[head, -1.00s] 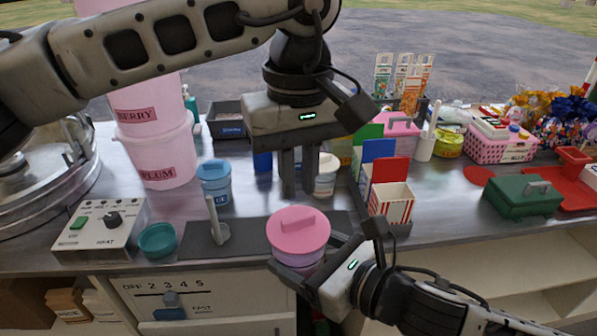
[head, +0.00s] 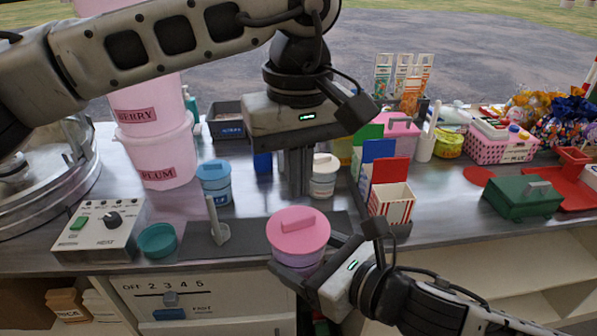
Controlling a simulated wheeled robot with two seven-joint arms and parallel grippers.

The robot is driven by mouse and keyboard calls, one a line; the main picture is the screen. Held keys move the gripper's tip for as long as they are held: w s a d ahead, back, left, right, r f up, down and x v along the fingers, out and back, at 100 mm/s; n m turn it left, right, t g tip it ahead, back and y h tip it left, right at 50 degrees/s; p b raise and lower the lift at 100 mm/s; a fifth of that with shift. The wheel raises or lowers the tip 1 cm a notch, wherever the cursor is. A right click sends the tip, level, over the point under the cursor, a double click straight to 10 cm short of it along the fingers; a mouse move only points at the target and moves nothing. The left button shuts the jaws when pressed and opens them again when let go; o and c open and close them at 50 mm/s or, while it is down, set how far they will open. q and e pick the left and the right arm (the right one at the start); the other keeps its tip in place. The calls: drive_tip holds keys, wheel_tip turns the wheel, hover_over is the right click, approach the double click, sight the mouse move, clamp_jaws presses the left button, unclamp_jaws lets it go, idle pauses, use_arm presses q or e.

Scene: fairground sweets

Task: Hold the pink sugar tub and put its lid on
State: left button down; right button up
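The pink sugar tub (head: 297,257) is at the front edge of the counter, held upright by my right gripper (head: 308,262), whose fingers are around its sides. The pink lid (head: 298,237), with a raised bar handle, sits on top of the tub and looks level. The rim under it is hidden, so I cannot tell how firmly it is seated. My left gripper (head: 299,193) points down above and behind the lid. Its fingers are together with nothing between them, apart from the lid.
A blue tub (head: 214,183) and a white-lidded tub (head: 324,176) stand behind. A scoop (head: 218,224) rests on the dark mat left of the pink tub. A teal bowl (head: 157,240) and a control box (head: 101,231) are further left. Striped cartons (head: 391,203) stand close on the right.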

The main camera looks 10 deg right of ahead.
sight(299, 217)
drive_tip(key=shift+r, duration=0.15)
use_arm(q)
drive_tip(key=shift+f, duration=2.1)
drive_tip(key=shift+r, duration=0.1)
drive_tip(key=shift+r, duration=2.55)
